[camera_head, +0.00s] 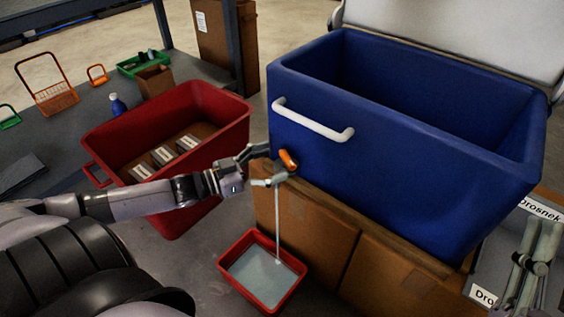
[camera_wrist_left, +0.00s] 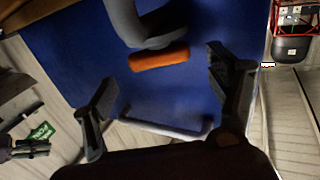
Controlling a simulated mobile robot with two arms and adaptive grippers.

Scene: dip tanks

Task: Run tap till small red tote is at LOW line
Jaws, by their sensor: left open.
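The small red tote (camera_head: 233,284) stands on the floor below the tap. Pale water (camera_head: 255,270) covers its bottom, and a thin stream (camera_head: 278,225) falls into it. I cannot make out a LOW line. The tap's orange handle (camera_head: 288,160) is at the lower front of the blue tank (camera_head: 400,130). My left gripper (camera_head: 268,166) is open at the tap. In the left wrist view, the orange handle (camera_wrist_left: 159,60) lies between the open fingertips (camera_wrist_left: 162,68), with no clear contact. Pale metallic parts at the lower right edge may be my right gripper; its state is unclear.
Brown boxes (camera_head: 305,235) stand under the blue tank. A large red tote (camera_head: 232,105) with several labelled items is at the left. Behind it, a grey table (camera_head: 85,125) holds a blue bottle (camera_head: 117,105) and an orange basket (camera_head: 55,99).

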